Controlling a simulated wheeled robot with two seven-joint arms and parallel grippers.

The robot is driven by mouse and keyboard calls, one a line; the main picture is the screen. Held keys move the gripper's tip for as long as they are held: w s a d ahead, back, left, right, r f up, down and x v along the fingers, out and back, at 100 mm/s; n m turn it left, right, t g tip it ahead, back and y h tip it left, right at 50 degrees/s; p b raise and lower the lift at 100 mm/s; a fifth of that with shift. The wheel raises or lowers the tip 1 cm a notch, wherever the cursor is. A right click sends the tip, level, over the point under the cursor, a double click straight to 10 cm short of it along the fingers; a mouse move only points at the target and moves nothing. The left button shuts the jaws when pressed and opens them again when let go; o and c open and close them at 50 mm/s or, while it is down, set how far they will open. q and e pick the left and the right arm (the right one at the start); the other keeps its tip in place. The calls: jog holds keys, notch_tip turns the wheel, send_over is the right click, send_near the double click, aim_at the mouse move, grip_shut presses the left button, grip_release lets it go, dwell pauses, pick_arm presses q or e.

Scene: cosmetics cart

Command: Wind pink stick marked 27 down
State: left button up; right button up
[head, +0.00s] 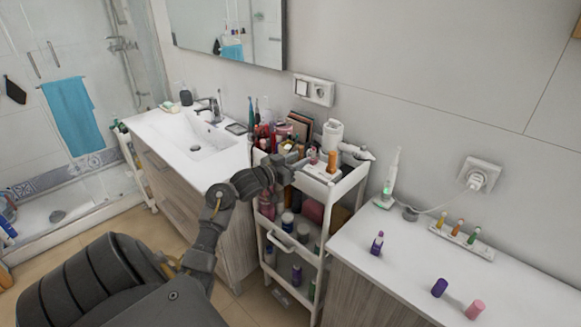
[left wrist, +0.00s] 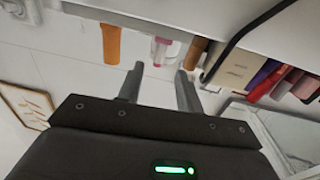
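A pink stick (left wrist: 163,48) with a pale, clear-looking part shows just beyond my left fingertips in the left wrist view. In the head view a small pink stick (head: 313,156) stands in the white holder (head: 322,173) on the cart's top. The number 27 is not readable. An orange stick (head: 332,161) stands to its right; it also shows in the left wrist view (left wrist: 111,44). My left gripper (head: 302,163) is close to the holder; in the left wrist view its fingers (left wrist: 158,82) are apart with nothing clearly between them. My right gripper is not in view.
The white cart (head: 333,215) is crowded with bottles and boxes behind and left of the gripper. A white hair dryer (head: 355,151) is at its right. The counter (head: 420,265) holds a purple stick (head: 377,243), a purple cap (head: 439,288), a pink cap (head: 475,309) and a stick rack (head: 466,243).

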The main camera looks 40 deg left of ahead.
pick_arm(q)
jog(key=shift+s+a, duration=0.1)
jog(key=shift+s, duration=1.55)
jog(key=shift+c, duration=0.3)
jog(key=n+y+p, duration=0.3)
jog(key=y+p, duration=0.1)
send_near(313, 153)
jog(key=w+d, duration=0.1)
jog(key=d, duration=0.4)
jog(key=w+a+y+p, duration=0.1)
jog(key=w+a, duration=0.1)
jog(key=w+a+n+y+p, duration=0.1)
jog(key=w+a, duration=0.1)
jog(key=w, duration=0.1)
jog(key=w+a+g+y+p, duration=0.1)
jog(key=w+a, duration=0.1)
jog(key=w, duration=0.1)
jog(key=shift+w+a+r+n, duration=0.1)
jog(key=shift+w+a+n, duration=0.05)
jog(key=shift+a+n, duration=0.15)
jog(key=shift+w+a, duration=0.15)
jog(key=shift+w, duration=0.55)
